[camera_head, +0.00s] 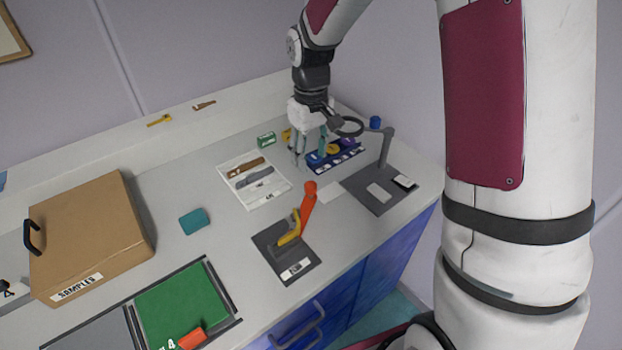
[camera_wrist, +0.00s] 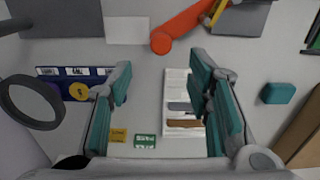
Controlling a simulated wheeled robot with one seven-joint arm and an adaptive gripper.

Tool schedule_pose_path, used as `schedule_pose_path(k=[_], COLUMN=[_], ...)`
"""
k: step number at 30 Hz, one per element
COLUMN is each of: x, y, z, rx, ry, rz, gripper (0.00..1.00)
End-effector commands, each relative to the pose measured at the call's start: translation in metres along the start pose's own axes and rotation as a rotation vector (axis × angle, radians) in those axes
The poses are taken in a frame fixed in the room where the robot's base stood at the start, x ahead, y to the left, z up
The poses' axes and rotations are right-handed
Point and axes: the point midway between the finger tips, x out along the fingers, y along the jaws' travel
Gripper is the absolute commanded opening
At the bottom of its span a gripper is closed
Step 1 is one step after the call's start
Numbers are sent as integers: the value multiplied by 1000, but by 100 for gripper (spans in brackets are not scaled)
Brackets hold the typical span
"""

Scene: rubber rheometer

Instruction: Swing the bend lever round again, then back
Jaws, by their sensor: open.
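The bend lever is the orange arm (camera_head: 308,195) on a fixture with a yellow strip (camera_head: 290,236) over a dark base plate (camera_head: 286,254). The orange arm tilts up and to the right from the fixture. Its rounded orange end shows at the top of the wrist view (camera_wrist: 163,42), beyond my fingertips. My gripper (camera_head: 311,150) is at the back of the bench, behind the lever and clear of it. Its teal-padded fingers stand wide apart in the wrist view (camera_wrist: 162,90), with nothing between them but bench and a white card below.
A blue rack (camera_head: 340,157) stands close beside my gripper. A magnifier on a grey post (camera_head: 386,146) is to its right. A white card with strips (camera_head: 252,181) lies to the left. A brown samples case (camera_head: 90,235) and green mat (camera_head: 183,303) lie further left.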

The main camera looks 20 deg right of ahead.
Motion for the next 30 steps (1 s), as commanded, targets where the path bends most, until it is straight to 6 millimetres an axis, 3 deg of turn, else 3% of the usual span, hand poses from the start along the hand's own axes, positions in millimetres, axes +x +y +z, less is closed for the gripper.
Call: schedule_pose_path(k=[9,15,27,28,30], x=[62,85,93,93,92], y=[-1,-1,0,0,0], z=[1,0,0,0,0], rx=[-2,0,0,0,0], ry=[-4,-2,1,1,1], rz=[-2,-1,0,0,0], gripper=[46,46,46,44,28])
